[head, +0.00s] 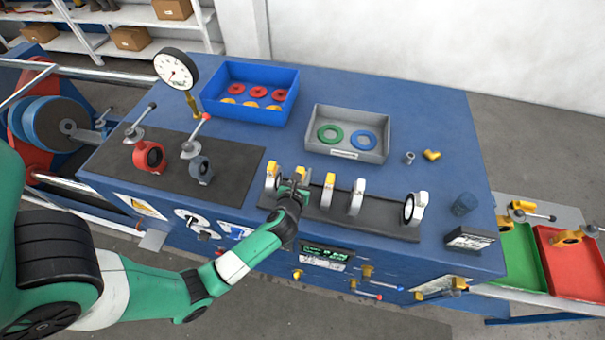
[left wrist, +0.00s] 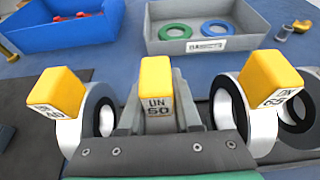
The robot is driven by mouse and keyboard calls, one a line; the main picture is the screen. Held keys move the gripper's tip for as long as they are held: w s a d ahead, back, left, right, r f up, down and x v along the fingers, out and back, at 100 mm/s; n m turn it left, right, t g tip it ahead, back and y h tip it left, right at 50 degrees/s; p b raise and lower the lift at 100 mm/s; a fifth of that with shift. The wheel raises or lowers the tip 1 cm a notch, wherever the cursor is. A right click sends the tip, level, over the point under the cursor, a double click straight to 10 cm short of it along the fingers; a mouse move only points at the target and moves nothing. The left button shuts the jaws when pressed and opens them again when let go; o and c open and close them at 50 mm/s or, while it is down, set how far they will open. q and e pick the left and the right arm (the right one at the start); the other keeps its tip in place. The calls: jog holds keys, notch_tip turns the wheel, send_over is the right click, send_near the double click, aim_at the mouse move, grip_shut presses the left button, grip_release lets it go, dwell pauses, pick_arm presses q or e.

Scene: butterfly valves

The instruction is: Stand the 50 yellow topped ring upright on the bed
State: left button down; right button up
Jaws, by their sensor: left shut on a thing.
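The yellow topped ring labelled 50 (left wrist: 157,88) stands in the middle of the left wrist view, its top block upright and its lower part hidden by my gripper. In the head view its yellow top (head: 303,174) shows just beyond my left gripper (head: 295,187). My left gripper is shut on this ring, over the dark bed (head: 385,225). I cannot tell whether the ring touches the bed. A yellow topped ring (head: 271,178) stands close on its left, and another (head: 327,190) on its right. The right gripper is out of view.
White rings (head: 357,197) and (head: 415,208) stand further right on the bed. Behind are a blue bin (head: 237,112) with red and yellow rings and a grey tray (head: 345,150) with green and blue rings. A dial gauge (head: 176,70) and handled valves stand left.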

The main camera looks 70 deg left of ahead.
pick_arm(q)
jog(key=shift+r, duration=0.1)
jog(key=c, duration=0.6)
grip_release()
jog(key=shift+d+r, duration=0.1)
jog(key=shift+d, duration=0.05)
jog(key=v, duration=1.1)
jog(key=shift+s+d, duration=0.25)
jog(key=shift+s, duration=0.05)
